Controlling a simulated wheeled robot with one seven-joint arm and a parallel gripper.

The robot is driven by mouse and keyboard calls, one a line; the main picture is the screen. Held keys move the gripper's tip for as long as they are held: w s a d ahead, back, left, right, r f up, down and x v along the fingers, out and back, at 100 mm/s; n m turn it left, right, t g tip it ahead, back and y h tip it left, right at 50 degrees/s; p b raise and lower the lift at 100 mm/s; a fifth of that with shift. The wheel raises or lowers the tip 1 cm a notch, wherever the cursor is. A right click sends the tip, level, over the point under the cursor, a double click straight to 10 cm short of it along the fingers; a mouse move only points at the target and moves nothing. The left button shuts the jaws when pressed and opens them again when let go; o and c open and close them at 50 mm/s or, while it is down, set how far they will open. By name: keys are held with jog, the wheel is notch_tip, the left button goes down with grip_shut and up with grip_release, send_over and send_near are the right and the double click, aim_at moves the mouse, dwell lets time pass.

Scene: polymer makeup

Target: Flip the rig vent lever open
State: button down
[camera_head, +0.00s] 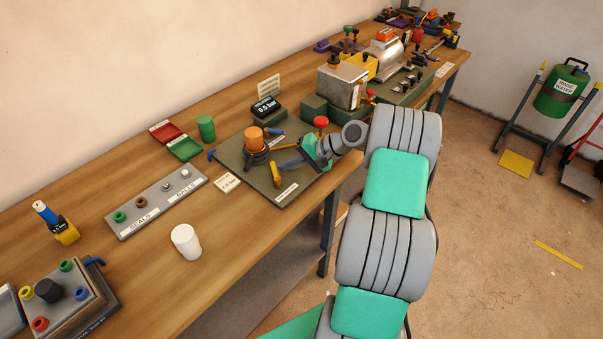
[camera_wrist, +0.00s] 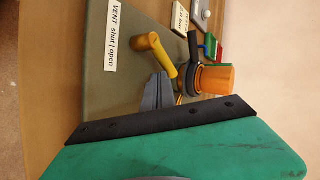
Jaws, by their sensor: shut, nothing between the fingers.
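The yellow vent lever (camera_head: 276,174) is on the dark green rig plate (camera_head: 232,157), near its front edge. In the wrist view the lever (camera_wrist: 157,52) slants, with its thick end towards the white label (camera_wrist: 112,36) reading "VENT shut | open" and nearer the word "shut". My gripper (camera_head: 280,164) is low over the plate, just right of the lever in the head view. In the wrist view the grey fingers of my gripper (camera_wrist: 158,77) are together and empty, close beside the lever's narrow end. I cannot tell whether they touch it.
An orange cylinder (camera_head: 254,139) in a dark collar stands on the plate behind the lever. A red knob (camera_head: 321,122) rises close to my wrist. A gauge reading 0.5 bar (camera_head: 265,107) is behind. A white cylinder (camera_head: 186,242) stands front left, with bare bench around it.

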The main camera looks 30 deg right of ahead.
jog(key=shift+w+a, duration=0.4)
jog(key=shift+w, duration=0.2)
jog(key=shift+w+a, duration=0.1)
jog(key=shift+a, duration=0.05)
dwell(0.4)
jog(key=shift+d+f, duration=0.15)
jog(key=shift+d, duration=0.3)
jog(key=d, duration=0.3)
jog(key=shift+d+f, duration=0.2)
jog(key=shift+f, duration=0.15)
jog(key=d+r, duration=0.4)
jog(key=d, duration=0.1)
jog(key=d+r, duration=0.2)
jog(key=shift+d+r+b, duration=0.1)
jog(key=shift+d+b, duration=0.25)
jog(key=shift+b, duration=0.05)
